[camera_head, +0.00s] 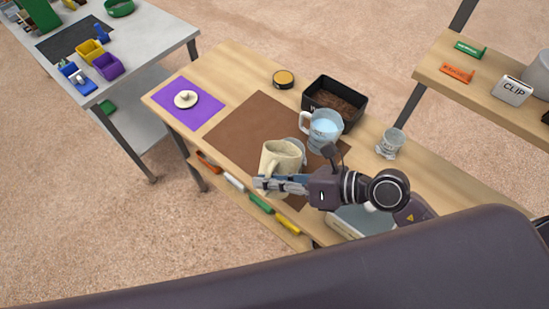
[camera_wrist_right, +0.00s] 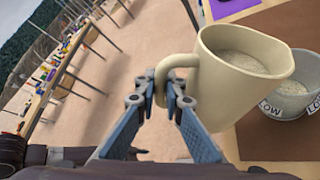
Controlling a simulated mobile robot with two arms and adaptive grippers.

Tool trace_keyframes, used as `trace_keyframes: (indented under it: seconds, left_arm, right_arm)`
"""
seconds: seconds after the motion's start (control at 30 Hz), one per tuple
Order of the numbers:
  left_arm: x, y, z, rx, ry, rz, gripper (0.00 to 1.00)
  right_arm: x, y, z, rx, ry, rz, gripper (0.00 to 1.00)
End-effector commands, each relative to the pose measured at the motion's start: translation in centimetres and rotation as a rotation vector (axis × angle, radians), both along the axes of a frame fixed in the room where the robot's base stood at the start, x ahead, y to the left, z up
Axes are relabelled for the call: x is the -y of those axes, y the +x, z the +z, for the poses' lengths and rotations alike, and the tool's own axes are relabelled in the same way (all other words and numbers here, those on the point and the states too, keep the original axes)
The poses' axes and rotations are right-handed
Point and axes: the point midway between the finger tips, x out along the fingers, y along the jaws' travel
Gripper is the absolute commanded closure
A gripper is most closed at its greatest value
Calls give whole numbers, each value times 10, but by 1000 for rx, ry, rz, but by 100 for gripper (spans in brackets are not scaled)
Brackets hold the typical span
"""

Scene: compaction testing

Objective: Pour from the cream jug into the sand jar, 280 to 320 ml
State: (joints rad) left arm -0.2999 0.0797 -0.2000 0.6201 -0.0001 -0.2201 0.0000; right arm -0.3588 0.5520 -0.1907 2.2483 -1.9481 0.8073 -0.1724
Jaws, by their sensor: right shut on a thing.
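The cream jug (camera_head: 281,158) is over the brown mat. My right gripper (camera_head: 262,183) is shut on its handle, which also shows between the fingers (camera_wrist_right: 160,90) in the right wrist view. There the cream jug (camera_wrist_right: 235,85) holds pale, grainy material. A clear jar (camera_head: 300,147) stands just behind the jug, partly hidden by it. In the right wrist view this jar (camera_wrist_right: 288,102) has "LOW" labels and pale material inside; it looks like the sand jar. The jug's rim is close beside the jar; I cannot tell whether they touch. My left gripper is out of view.
A clear jug with blue liquid (camera_head: 325,130) and a black bin of dark soil (camera_head: 348,92) stand behind the jar. A small glass (camera_head: 390,143) stands to the right. A purple mat (camera_head: 205,112) with a cream disc (camera_head: 186,99) lies left. The brown mat's (camera_head: 240,130) left part is clear.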

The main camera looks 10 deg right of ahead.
Motion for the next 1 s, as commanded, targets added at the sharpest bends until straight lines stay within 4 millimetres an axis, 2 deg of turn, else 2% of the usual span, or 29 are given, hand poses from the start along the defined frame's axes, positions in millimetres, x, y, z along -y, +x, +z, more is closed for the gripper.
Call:
trace_keyframes:
  seconds: [0.73,1.0]
  left_arm:
    - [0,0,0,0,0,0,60]
    - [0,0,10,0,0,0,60]
  right_arm:
    - [0,1,3,6,3,-1,100]
    - [2,5,10,-68,54,-1,100]
